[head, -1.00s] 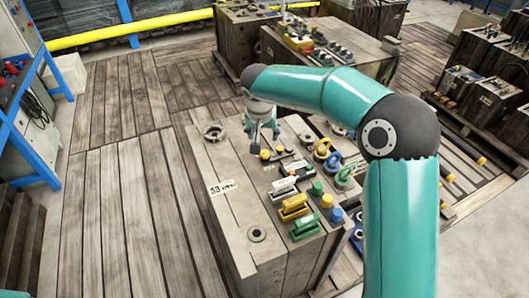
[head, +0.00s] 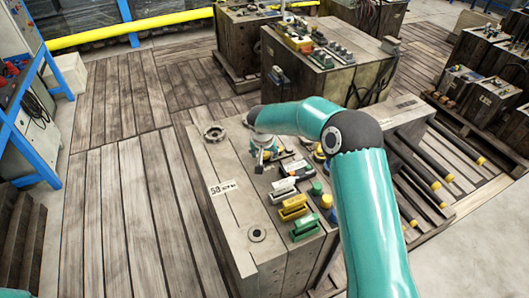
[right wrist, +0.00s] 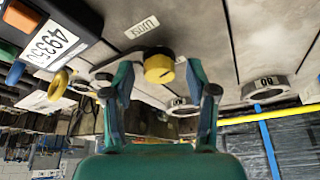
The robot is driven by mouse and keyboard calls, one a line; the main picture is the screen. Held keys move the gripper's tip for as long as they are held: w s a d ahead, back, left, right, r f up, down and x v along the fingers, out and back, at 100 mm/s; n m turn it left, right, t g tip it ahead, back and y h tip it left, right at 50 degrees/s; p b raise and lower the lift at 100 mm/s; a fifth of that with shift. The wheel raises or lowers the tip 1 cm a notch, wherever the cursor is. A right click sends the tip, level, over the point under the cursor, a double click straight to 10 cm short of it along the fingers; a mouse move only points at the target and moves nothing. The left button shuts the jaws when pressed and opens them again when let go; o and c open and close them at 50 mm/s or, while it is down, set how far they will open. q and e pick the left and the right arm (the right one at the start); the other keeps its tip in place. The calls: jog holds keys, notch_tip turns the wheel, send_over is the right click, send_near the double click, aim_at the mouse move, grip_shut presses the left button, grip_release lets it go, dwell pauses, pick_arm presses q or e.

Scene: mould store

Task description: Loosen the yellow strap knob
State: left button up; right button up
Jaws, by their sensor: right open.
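The yellow strap knob (right wrist: 158,67) is in the right wrist view, on a grey metal strap on top of the wooden mould block. A small white label (right wrist: 143,27) lies just beyond it. My right gripper (right wrist: 158,84) is open, with one finger on each side of the knob and visible gaps between. In the head view the right gripper (head: 261,166) points down over the wooden mould block (head: 225,215), and my arm hides much of the knob's area. My left gripper is not in view.
Yellow (head: 293,208) and green (head: 304,228) handled parts sit on the block's near side. The plank floor at left is clear.

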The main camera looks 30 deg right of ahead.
grip_shut()
